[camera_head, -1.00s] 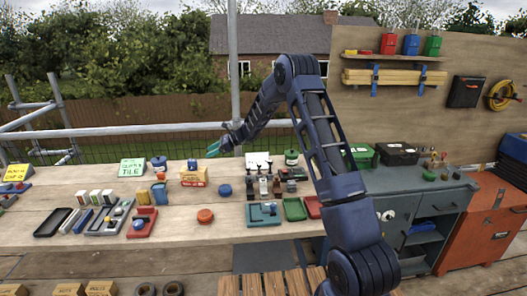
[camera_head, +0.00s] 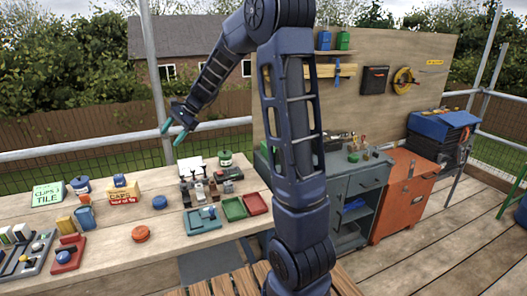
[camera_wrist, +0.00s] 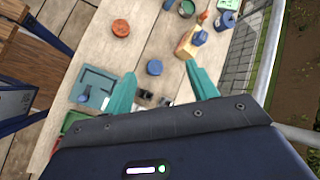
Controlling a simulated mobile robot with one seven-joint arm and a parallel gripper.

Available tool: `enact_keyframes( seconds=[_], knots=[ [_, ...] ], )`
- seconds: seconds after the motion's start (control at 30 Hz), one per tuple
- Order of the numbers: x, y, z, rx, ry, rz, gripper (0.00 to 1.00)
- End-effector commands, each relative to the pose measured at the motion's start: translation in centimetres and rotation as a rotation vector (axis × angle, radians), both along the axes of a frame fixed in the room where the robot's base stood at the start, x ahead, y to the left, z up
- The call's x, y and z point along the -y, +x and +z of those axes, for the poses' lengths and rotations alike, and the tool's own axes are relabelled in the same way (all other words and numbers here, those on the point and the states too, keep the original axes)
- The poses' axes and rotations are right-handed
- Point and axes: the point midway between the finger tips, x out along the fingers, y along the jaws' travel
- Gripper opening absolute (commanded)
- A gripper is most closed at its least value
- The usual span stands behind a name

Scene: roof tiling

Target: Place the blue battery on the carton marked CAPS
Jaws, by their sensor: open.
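The carton marked CAPS (camera_head: 124,194) is a yellow box with red and white lettering on the bench. A small blue block (camera_head: 119,180), which looks like the battery, sits on its top. In the wrist view the carton (camera_wrist: 184,48) is beyond my right finger, with the blue block (camera_wrist: 200,38) on it. My gripper (camera_head: 176,132) is open and empty, raised above the bench's back edge and apart from the carton. In the wrist view my gripper (camera_wrist: 160,73) has its teal fingers spread, with a blue round lid (camera_wrist: 154,67) on the bench below between them.
A blue cup (camera_head: 85,217) and a green CLIPS TILE sign (camera_head: 48,194) stand near the carton. An orange disc (camera_head: 141,233) lies in front. Green and red trays (camera_head: 234,209) are to the right. A scaffold rail runs behind the bench.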

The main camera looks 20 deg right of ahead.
Motion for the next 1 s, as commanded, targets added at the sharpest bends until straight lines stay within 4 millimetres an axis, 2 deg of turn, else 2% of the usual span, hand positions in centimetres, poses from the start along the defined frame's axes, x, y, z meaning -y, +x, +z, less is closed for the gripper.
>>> enact_keyframes(
  seconds=[0.03,0.2,0.5,0.73,1.0],
  knots=[
    [1.1,-1.4,0.9,0.035,-0.026,0.022,0.58],
    [4.7,-5.8,2.9,0.148,-0.127,0.109,0.58],
    [10.7,-13.8,4.9,0.325,-0.315,0.262,0.58],
    [15.1,-19.9,5.4,0.44,-0.471,0.378,0.58],
    [19.9,-26.7,4.8,0.549,-0.664,0.516,0.58]
  ],
)
